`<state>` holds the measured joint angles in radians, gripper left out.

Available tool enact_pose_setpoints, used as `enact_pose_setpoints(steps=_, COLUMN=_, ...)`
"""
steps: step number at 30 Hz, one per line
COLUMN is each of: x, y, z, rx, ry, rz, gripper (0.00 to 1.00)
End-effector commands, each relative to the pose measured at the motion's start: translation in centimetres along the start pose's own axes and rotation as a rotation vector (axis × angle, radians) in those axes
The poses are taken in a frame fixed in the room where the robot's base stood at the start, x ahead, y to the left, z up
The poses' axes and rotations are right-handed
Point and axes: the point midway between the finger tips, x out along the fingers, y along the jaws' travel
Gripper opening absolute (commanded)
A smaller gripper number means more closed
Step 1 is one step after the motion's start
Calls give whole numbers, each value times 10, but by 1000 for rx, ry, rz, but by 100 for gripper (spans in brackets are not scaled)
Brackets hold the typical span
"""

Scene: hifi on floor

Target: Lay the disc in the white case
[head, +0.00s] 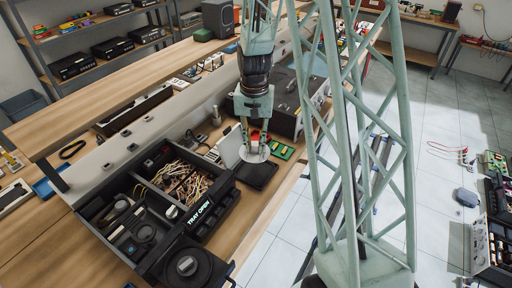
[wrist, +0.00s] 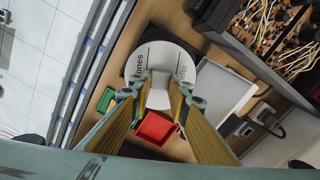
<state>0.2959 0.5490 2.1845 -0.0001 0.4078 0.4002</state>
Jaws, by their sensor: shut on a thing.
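The white disc (head: 255,154) is in my gripper (head: 256,143), held roughly flat between the fingertips. In the wrist view the disc (wrist: 160,62) bears dark printed words, and the fingers (wrist: 159,98) close on its near part. The white case (head: 230,147) shows as a pale panel, tilted up, just left of the disc; in the wrist view the pale panel (wrist: 224,90) is to the right. A dark square tray (head: 256,176) lies below and in front of the disc, partly covered by it. Whether the disc touches anything is unclear.
A black open drawer unit (head: 150,215) with tangled wires (head: 180,183) and a round player stands to the left. A red bin (wrist: 156,128) and a green board (head: 284,151) are close by. A grey boxy device (head: 286,98) stands behind. The bench edge is to the right.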

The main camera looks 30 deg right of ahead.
Motion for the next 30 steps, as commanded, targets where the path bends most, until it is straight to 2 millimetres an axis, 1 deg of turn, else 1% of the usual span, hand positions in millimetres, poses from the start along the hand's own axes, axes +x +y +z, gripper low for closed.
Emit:
enact_pose_setpoints(steps=17, x=3, y=0, z=0, rx=3, ry=0, rz=0, gripper=9)
enact_pose_setpoints(steps=23, x=10, y=0, z=0, rx=3, ry=-1, rz=0, gripper=9)
enact_pose_setpoints(steps=30, x=24, y=0, z=0, rx=2, ry=-2, rz=1, gripper=9)
